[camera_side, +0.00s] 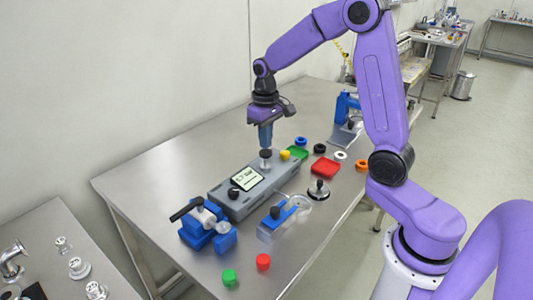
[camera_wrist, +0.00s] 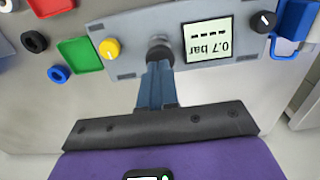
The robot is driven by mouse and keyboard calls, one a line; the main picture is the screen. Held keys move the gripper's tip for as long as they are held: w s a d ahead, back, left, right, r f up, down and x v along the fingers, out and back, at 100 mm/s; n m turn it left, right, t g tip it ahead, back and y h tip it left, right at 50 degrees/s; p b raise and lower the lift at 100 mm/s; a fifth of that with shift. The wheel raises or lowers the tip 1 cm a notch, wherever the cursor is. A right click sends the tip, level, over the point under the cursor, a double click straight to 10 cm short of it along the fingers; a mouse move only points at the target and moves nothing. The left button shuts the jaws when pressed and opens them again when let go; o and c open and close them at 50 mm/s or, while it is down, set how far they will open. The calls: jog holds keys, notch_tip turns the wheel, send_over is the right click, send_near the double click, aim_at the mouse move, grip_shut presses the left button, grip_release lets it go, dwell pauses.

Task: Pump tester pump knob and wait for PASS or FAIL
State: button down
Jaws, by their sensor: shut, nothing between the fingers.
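The grey tester (camera_side: 228,200) lies on the steel table. Its display (camera_side: 246,178) faces up; in the wrist view the display (camera_wrist: 211,39) reads 0.7 bar, upside down, with a row of dashes. The pump knob (camera_side: 265,154) is a dark round knob on a grey collar, and it shows in the wrist view (camera_wrist: 159,50) just beyond the fingertips. My gripper (camera_side: 266,146) points down, shut and empty, with its tips right above or on the knob; I cannot tell if they touch. A yellow knob (camera_wrist: 110,48) and a black dial (camera_wrist: 263,21) flank the knob and display.
Green tray (camera_side: 297,152), red tray (camera_side: 325,167) and several coloured rings lie behind and to the right. A blue clamp device (camera_side: 208,226) stands at the tester's left end; a blue-and-clear fixture (camera_side: 283,216) is in front. Red (camera_side: 263,262) and green caps (camera_side: 229,277) stand near the front edge.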

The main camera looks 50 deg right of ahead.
aim_at(265, 152)
jog(key=shift+f, duration=2.1)
jog(key=shift+r, duration=2.25)
jog(key=shift+f, duration=2.25)
jog(key=shift+r, duration=2.25)
jog(key=shift+r, duration=2.5)
